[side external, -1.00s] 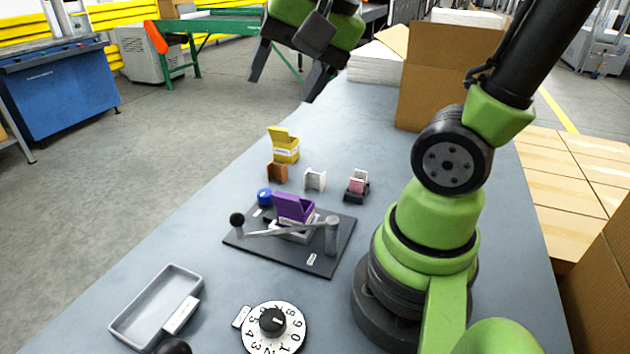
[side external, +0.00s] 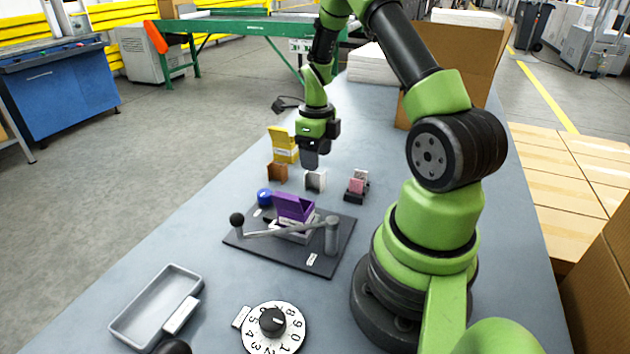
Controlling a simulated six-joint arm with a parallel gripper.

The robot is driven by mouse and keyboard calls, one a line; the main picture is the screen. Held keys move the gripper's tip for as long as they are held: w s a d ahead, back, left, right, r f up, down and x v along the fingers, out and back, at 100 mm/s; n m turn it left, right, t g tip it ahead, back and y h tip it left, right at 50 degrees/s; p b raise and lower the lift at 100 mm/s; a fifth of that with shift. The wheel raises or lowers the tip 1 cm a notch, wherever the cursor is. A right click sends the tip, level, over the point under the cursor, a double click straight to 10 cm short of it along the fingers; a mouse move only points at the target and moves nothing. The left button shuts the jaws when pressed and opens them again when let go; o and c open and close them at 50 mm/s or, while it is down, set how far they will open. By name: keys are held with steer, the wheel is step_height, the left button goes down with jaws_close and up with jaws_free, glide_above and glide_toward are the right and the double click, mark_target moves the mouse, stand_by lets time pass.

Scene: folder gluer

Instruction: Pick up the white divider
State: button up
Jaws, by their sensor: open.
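The white divider (side external: 316,181) is a small white piece standing on the table, between a brown divider (side external: 277,173) and a dark holder with pink pieces (side external: 356,187). My gripper (side external: 310,165) points down just above and slightly behind the white divider, its dark fingers overlapping the divider's top in this view. The jaws are open and hold nothing visible. The gap between the fingers is hard to see from this side, and I cannot tell whether they touch the divider.
A yellow box (side external: 283,143) stands behind the brown divider. In front is a dark plate (side external: 318,262) with a purple box (side external: 294,207), a crank lever (side external: 282,232) and a blue knob (side external: 264,197). A grey tray (side external: 150,318) and a numbered dial (side external: 273,328) lie nearer. A cardboard box (side external: 455,65) stands behind.

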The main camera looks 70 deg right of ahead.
mark_target(315, 189)
steer(key=f, duration=0.7)
steer(key=shift+w+d+f, duration=0.2)
steer(key=shift+w+f, duration=0.05)
steer(key=c, duration=1)
